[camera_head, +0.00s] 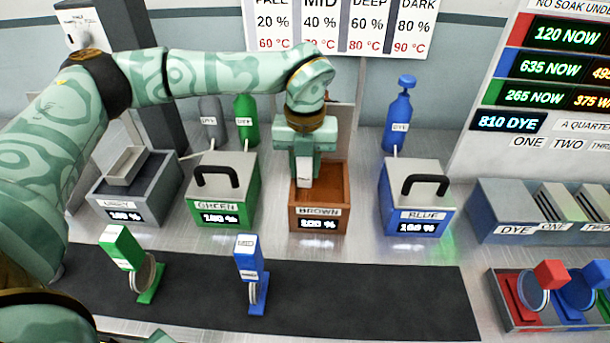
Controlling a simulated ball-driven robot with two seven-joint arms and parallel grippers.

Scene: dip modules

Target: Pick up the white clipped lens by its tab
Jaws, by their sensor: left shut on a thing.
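My left gripper (302,160) points down over the open brown bath (319,222), labelled BROWN with a 100 % readout. It is shut on a white tab (304,173), which shows between and just below the fingers, at the bath's opening. I take this as the tab of the white clipped lens. The lens disc itself is hidden by the bath's front wall and the gripper. My right gripper is not in view.
Green (223,190) and blue (417,197) lidded baths flank the brown one; a grey bath (133,190) stands further left. A green clip (122,246) and a blue clip (248,260) with lenses stand on the dark mat (370,295). A lens tray (540,325) is at right.

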